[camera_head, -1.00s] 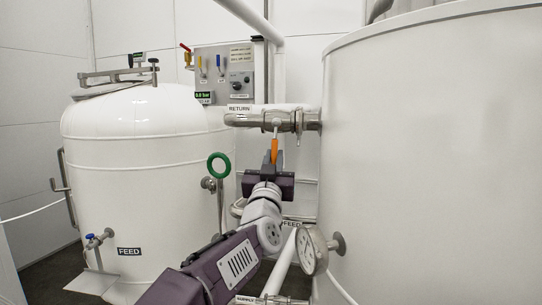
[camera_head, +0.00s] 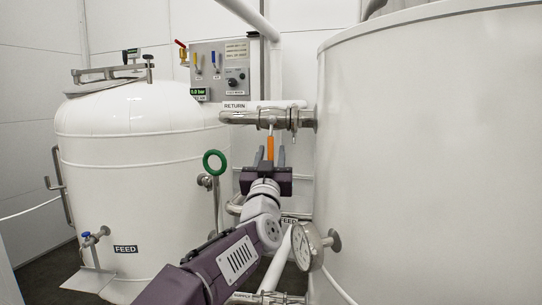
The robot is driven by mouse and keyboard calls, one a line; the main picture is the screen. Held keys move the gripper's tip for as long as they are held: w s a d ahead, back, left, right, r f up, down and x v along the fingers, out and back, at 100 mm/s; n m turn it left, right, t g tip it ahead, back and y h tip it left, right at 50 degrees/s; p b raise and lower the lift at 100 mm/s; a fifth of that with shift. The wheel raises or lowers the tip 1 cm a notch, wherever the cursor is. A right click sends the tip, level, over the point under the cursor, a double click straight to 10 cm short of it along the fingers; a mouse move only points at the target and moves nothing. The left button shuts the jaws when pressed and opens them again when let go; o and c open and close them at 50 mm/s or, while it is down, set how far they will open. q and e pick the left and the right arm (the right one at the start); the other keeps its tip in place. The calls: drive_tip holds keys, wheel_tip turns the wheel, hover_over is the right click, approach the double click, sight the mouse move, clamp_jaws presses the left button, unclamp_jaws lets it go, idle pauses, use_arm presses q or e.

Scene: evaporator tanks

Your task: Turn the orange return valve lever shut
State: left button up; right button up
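The orange return valve lever (camera_head: 270,147) hangs straight down from the valve on the metal pipe (camera_head: 240,117) under the RETURN label. My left gripper (camera_head: 269,157) points up at it from below. Its two dark fingers are spread, one on each side of the lever's lower end as seen from here, with gaps between. I cannot tell whether the lever's tip is in depth between the fingers. My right gripper is not in view.
A large white tank (camera_head: 430,160) fills the right side, with a round gauge (camera_head: 306,247) low on its left. Another white tank (camera_head: 140,180) stands at left. A control panel (camera_head: 222,70) is behind.

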use_arm(q)
drive_tip(key=shift+s+f, duration=0.2)
drive_tip(key=b+v, duration=0.3)
drive_tip(key=v, duration=0.5)
drive_tip(key=shift+s, duration=0.35)
